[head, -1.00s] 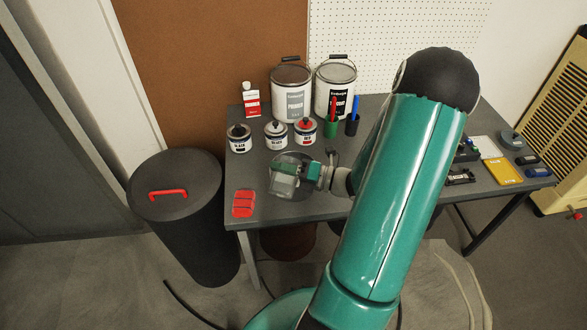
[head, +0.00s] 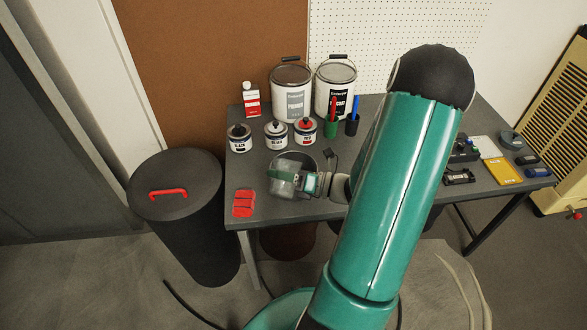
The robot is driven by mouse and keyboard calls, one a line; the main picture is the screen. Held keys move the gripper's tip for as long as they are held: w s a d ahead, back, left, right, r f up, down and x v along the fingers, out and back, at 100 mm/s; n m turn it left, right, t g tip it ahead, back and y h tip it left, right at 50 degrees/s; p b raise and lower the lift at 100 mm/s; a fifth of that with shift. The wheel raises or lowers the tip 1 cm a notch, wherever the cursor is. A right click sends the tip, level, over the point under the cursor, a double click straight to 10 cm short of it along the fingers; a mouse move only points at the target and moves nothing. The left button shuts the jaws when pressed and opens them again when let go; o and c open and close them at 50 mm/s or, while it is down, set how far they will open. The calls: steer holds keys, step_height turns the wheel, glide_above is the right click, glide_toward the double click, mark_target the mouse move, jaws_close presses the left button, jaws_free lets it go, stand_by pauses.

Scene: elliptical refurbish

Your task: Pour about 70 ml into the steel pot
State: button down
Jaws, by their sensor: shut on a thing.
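The steel pot (head: 309,156) stands on the grey workbench. Its round rim shows behind my gripper. My gripper (head: 296,180) is shut on a clear, see-through container (head: 282,170). The container is over the near left part of the pot and hides much of it. It looks tilted, but its exact angle is unclear. I cannot make out the liquid level in the container or in the pot, nor any stream between them.
Two large primer cans (head: 291,92) stand further back. A red slotted item (head: 243,203) lies at the front left. A dark bin (head: 178,190) stands left of the bench (head: 262,212).

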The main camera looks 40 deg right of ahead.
steer(key=shift+s+a+f+n, duration=0.1)
steer(key=shift+a+f+n, duration=0.1)
steer(key=shift+n, duration=0.4)
steer(key=shift+s+a+f+n, duration=0.15)
steer(key=shift+a+f+n, duration=0.05)
steer(key=shift+f+n, duration=0.3)
steer(key=shift+a, duration=0.1)
stand_by(1.2)
